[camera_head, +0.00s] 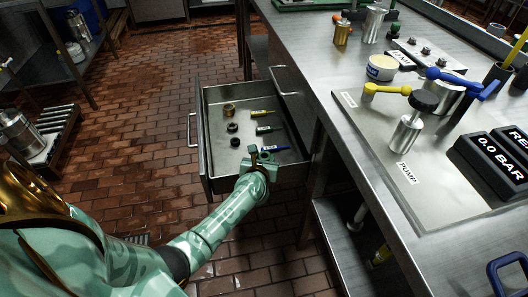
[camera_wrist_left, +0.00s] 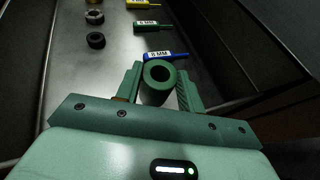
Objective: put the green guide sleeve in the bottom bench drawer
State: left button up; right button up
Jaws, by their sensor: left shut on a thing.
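The green guide sleeve (camera_wrist_left: 157,94) is a short tube with a dark round bore. It sits between the fingers of my left gripper in the left wrist view, with its open end facing the camera. My left gripper (camera_head: 255,155) is shut on it, over the near end of the open bench drawer (camera_head: 213,120). The sleeve is hard to make out from the gripper in the head view. The drawer is pulled out below another drawer front with a handle (camera_head: 283,83). The sleeve's height above the drawer floor is unclear. My right gripper is not in view.
The drawer holds a brass ring (camera_head: 228,109), dark rings (camera_head: 232,128), and yellow (camera_head: 262,113), green (camera_head: 267,130) and blue (camera_head: 275,148) labelled tools. Bare floor shows on its left side. The steel bench top (camera_head: 300,45) rises on the right with valves and displays.

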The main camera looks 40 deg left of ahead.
pick_arm(q)
jog(key=shift+s+f, duration=0.2)
jog(key=shift+f, duration=0.25)
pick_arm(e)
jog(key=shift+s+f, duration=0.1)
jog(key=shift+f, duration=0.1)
pick_arm(q)
jog(key=o, duration=1.2)
jog(key=shift+f, duration=0.1)
jog(key=shift+o, duration=0.3)
jog(key=shift+d+f, duration=0.15)
jog(key=shift+r, duration=0.25)
jog(key=shift+r+p, duration=0.55)
jog(key=shift+r, duration=0.05)
jog(key=p+v, duration=0.4)
jog(key=v, duration=0.7)
jog(key=shift+s+d+r+p, duration=0.2)
jog(key=shift+s+r+p, duration=0.05)
jog(key=shift+p, duration=0.15)
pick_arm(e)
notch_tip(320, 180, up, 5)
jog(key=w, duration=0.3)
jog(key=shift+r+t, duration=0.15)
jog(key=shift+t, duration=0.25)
